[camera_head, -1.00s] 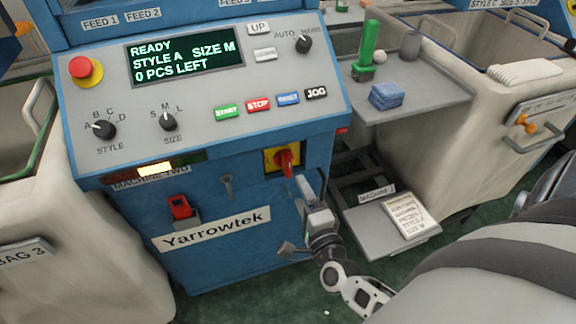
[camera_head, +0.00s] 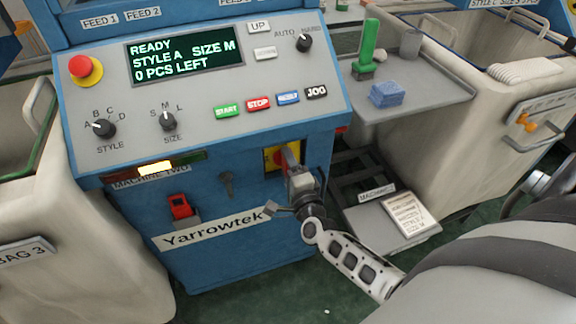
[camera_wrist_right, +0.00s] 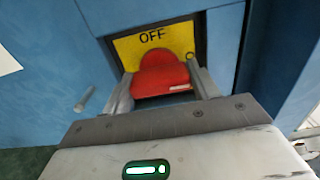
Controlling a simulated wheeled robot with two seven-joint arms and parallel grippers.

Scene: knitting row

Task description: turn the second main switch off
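The main switch is a red rotary handle on a yellow plate, low on the front of the blue machine labelled MACHINE TWO (camera_head: 150,182). In the right wrist view the red handle (camera_wrist_right: 162,76) lies between the two fingers of my right gripper (camera_wrist_right: 163,88), under the word OFF on the yellow plate (camera_wrist_right: 125,48). The fingers stand apart on either side of it; firm contact is not clear. My left gripper is out of view.
A key-like part (camera_head: 227,184) and a red-handled part (camera_head: 181,206) project from the panel left of the switch. The control panel above has a red stop button (camera_head: 82,67) and a lit display (camera_head: 185,55). A low shelf with a card (camera_head: 409,213) is right.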

